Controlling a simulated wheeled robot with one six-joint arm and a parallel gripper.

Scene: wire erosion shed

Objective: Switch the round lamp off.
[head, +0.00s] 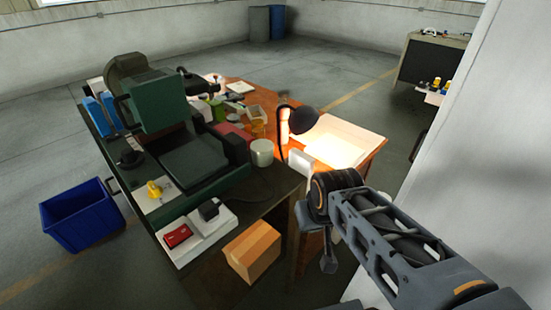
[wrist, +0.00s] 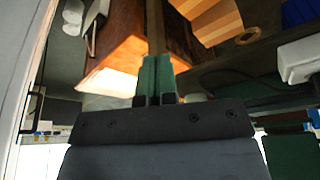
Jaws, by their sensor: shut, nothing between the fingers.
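A black desk lamp (head: 302,119) with a rounded shade stands on the wooden desk and casts bright light on a sheet. Which lamp each serves cannot be told. My gripper shows in the wrist view (wrist: 158,97), its greenish fingers together and empty, apart from the switches.
The green machine (head: 160,100) fills the bench, with a yellow knob (head: 154,190) at its front. A cardboard box (head: 252,250) is below the bench edge. A blue bin (head: 82,215) stands left. A pale wall (head: 480,140) is close on the right. Open floor lies behind.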

